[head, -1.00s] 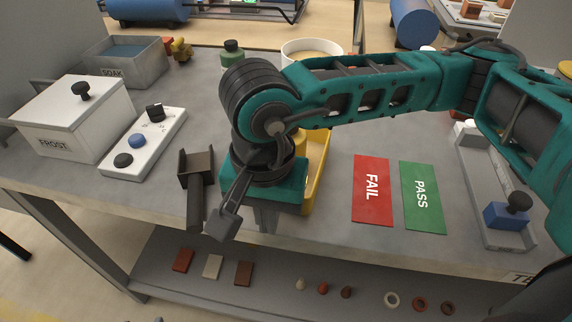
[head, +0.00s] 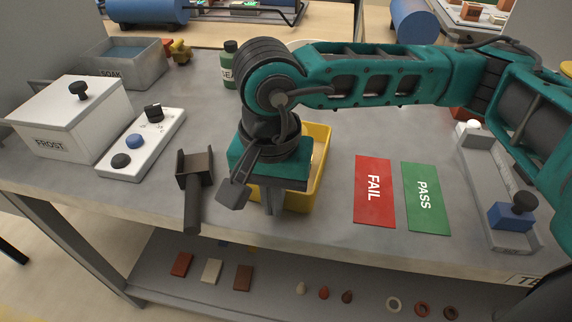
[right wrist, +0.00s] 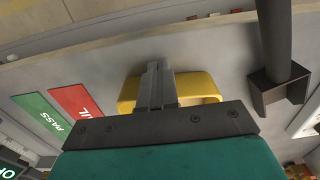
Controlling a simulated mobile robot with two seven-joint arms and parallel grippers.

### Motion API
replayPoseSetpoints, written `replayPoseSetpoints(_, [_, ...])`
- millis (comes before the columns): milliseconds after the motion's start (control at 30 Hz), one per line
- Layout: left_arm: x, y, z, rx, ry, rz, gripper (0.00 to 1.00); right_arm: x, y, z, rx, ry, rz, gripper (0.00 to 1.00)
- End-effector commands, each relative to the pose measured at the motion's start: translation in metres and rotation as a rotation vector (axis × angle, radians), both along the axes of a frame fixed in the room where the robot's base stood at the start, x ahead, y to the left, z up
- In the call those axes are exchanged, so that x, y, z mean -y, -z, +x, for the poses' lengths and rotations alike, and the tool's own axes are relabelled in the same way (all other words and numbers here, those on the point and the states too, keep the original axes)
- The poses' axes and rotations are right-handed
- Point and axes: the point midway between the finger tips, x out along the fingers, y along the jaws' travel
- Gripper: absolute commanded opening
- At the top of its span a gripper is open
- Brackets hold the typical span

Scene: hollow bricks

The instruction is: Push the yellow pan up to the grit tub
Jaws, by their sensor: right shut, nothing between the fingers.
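The yellow pan (head: 322,165) stands on the grey bench, partly hidden by my right gripper. It also shows in the right wrist view (right wrist: 200,86). My right gripper (head: 273,205) points down at the pan's near side, its fingers shut and empty. In the right wrist view the closed fingertips (right wrist: 155,68) overlap the pan; I cannot tell whether they touch it. The grit tub seems to be the round pale tub (head: 297,43) behind my right arm, with only a bit of rim showing. My left gripper is not in view.
A dark tool with a handle (head: 195,170) lies left of the gripper. Red FAIL (head: 374,190) and green PASS (head: 426,198) cards lie to the right. A green bottle (head: 228,66) stands behind left. The white FROST box (head: 70,118) and button panel (head: 142,145) are further left.

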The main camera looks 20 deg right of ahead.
Motion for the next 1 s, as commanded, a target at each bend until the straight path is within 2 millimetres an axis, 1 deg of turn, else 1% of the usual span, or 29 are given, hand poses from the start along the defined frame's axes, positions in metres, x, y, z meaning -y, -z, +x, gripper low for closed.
replayPoseSetpoints(1000, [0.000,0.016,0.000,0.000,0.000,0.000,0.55,0.025,0.000,0.034,0.003,0.003,-0.001,0.00])
